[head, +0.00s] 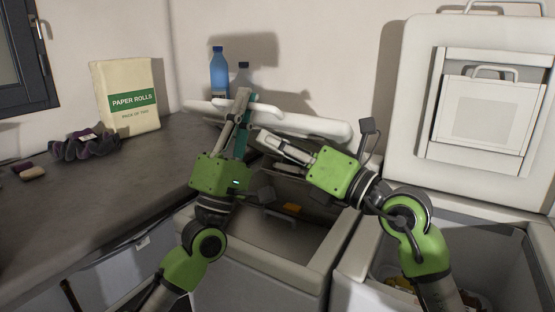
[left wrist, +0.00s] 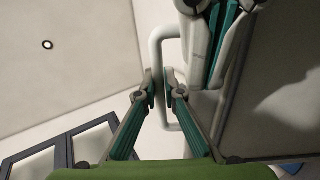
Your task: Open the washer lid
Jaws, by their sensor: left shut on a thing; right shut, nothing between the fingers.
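The left toploader (head: 262,272) has its white lid (head: 325,127) raised off the opening and seen nearly edge-on from the head. A pale bar handle (head: 268,109) stands out from the lid; it shows as a white loop in the left wrist view (left wrist: 157,52). My left gripper (head: 242,97) is shut on this handle. My right gripper (head: 260,137) is shut and empty, just below and right of the left one, close to the lid. Its fingers also show at the top of the left wrist view (left wrist: 225,15). Whether they touch the lid is unclear.
The right toploader (head: 510,222) stands open, its lid (head: 415,90) upright against the wall. A dark counter (head: 90,190) at left holds a paper rolls pack (head: 128,122) and a dark purple cloth item (head: 82,147). A blue bottle (head: 219,75) and a grey bottle (head: 243,76) stand behind the lid.

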